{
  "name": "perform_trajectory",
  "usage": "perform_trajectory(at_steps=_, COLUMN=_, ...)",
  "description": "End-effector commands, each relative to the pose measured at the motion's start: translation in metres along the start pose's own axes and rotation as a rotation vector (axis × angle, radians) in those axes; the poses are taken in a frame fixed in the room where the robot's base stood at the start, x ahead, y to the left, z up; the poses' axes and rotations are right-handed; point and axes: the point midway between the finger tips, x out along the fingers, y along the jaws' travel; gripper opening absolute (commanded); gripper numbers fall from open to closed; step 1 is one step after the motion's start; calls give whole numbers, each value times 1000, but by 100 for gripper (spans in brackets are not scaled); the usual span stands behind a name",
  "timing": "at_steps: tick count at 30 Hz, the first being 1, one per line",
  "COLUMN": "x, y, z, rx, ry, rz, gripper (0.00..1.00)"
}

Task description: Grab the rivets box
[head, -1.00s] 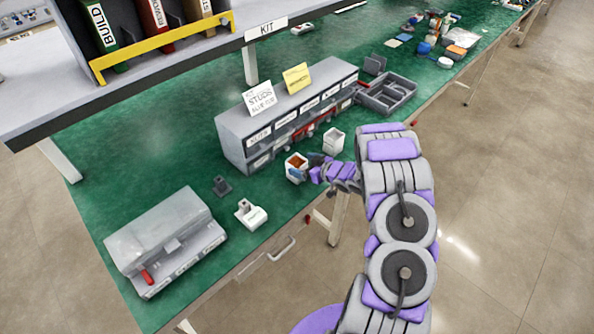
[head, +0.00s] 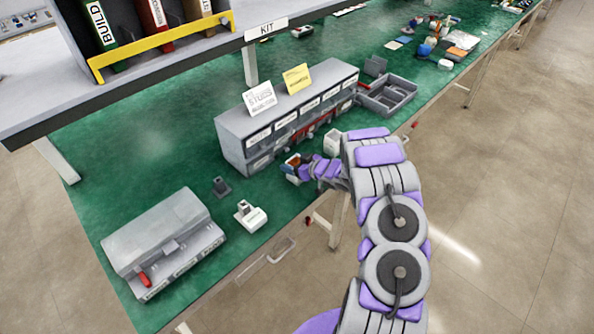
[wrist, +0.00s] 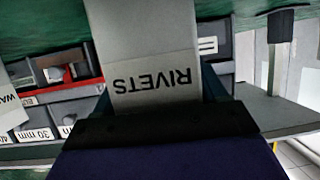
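The rivets box (head: 293,160) is a small white bin with orange-brown contents, near the front edge of the green bench. In the wrist view its grey-white face with upside-down "RIVETS" lettering (wrist: 155,84) fills the middle, close against the dark palm. My gripper (head: 296,169) is at the box with a dark blue finger on each side. In the wrist view the fingers (wrist: 158,95) lie close along both sides of the box. I cannot tell whether they press on it. The arm partly hides the box in the head view.
A grey drawer unit (head: 235,155) with labelled bins stands right behind the box. Another white bin (head: 333,142) is just right of my gripper. A white labelled holder (head: 250,215) and grey case (head: 160,240) stand to the left. A grey tray (head: 388,96) is behind right.

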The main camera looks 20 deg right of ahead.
Motion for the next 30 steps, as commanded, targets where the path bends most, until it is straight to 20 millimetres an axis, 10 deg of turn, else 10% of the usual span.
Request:
perform_trajectory(at_steps=13, x=0, y=0, z=0, rx=0, ry=0, rz=1, gripper=29)
perform_trajectory(at_steps=30, x=-12, y=0, z=-29, rx=-2, ry=1, rz=1, gripper=29)
